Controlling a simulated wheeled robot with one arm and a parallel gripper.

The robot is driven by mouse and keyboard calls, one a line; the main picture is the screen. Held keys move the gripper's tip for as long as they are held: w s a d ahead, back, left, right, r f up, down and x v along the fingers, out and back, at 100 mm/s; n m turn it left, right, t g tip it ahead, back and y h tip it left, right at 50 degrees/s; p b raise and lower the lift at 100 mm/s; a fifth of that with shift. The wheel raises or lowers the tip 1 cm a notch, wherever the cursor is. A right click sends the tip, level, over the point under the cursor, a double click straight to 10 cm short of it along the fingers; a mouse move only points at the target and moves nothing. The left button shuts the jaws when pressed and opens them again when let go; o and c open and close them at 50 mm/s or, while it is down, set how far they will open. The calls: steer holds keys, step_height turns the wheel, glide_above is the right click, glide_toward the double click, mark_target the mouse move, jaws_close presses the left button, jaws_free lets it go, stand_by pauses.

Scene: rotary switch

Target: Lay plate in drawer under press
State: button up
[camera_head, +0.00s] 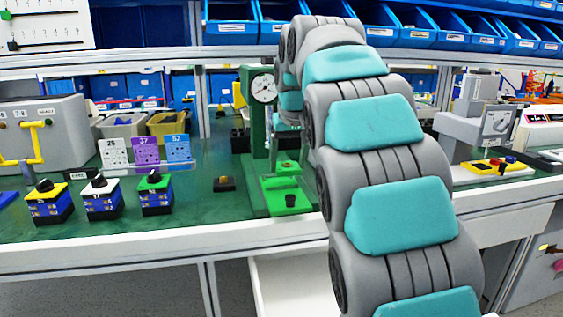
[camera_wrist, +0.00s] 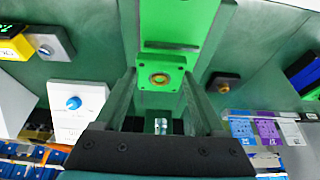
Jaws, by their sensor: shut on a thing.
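In the wrist view, my gripper (camera_wrist: 163,85) is shut, with its fingertips at the two sides of a small square green plate (camera_wrist: 148,88) that has a brass ring in its middle. The plate appears just above the green press base (camera_wrist: 180,35). In the head view, the green press (camera_head: 253,125) with a round dial stands on the bench, its base (camera_head: 272,190) toward the front edge. My arm hides most of the gripper there, so the grip cannot be checked from that side. A white drawer (camera_head: 285,285) appears pulled out below the bench, under the press, partly hidden by my arm.
Several switch blocks (camera_head: 101,197) stand left on the green bench (camera_head: 120,222), before number cards (camera_head: 146,152). A small dark block (camera_head: 224,184) sits left of the press. A yellow control box (camera_head: 494,167) lies right. The white bench edge (camera_head: 150,248) runs above the drawer.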

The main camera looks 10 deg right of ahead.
steer(key=s+d+r+b, duration=0.1)
steer(key=s+d, duration=0.6)
steer(key=s, duration=0.4)
steer(key=shift+d+b, duration=0.3)
